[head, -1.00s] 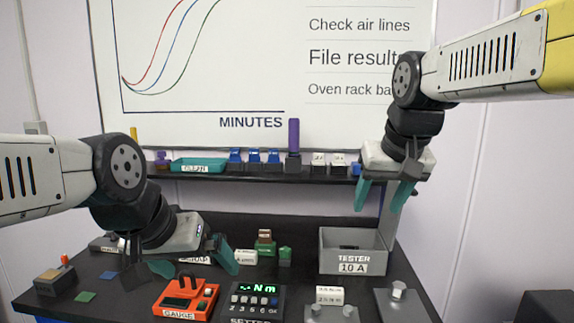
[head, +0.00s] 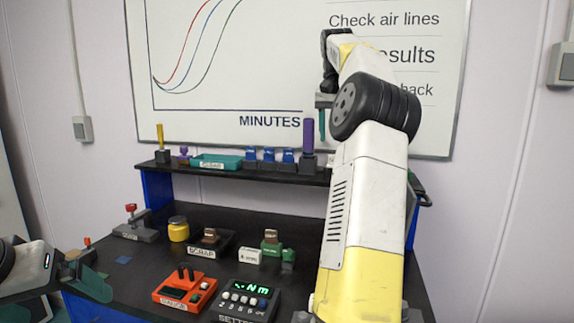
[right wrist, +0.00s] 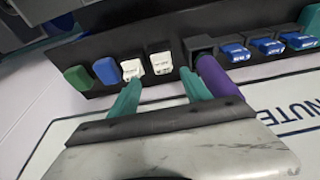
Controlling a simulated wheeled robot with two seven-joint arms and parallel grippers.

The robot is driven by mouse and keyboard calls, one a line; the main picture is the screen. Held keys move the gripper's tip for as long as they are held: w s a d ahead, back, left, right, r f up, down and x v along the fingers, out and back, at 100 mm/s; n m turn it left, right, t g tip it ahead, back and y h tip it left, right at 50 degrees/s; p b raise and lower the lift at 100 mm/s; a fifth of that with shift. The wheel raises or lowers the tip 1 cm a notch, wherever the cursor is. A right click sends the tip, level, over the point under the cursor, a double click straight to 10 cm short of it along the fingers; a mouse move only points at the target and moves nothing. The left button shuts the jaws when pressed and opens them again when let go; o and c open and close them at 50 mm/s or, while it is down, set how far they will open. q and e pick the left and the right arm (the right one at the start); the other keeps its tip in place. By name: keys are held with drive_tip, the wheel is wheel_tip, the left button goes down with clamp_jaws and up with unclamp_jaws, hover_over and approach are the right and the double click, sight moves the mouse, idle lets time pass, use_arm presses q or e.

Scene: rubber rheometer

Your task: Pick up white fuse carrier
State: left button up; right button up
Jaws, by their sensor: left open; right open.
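Two white fuse carriers show in the right wrist view, side by side in the dark rack: one at the left (right wrist: 131,69) and one at the right (right wrist: 160,63). In the head view my right arm hides that part of the shelf. My right gripper (right wrist: 158,84) is open and empty, its teal fingertips just short of the two carriers; it also shows in the head view (head: 322,124), in front of the whiteboard. A white block (head: 250,256) lies on the table. My left gripper (head: 84,290) is open and empty at the lower left.
A purple post (right wrist: 215,76) stands close beside the right finger, with blue carriers (right wrist: 268,46) beyond it. Blue (right wrist: 106,70) and green (right wrist: 78,78) pieces are left of the white ones. The orange gauge (head: 184,291) and setter box (head: 246,298) occupy the table front.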

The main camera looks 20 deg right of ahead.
drive_tip(key=x, duration=0.7)
drive_tip(key=shift+w+f, duration=0.3)
drive_tip(key=shift+w, duration=0.1)
clamp_jaws()
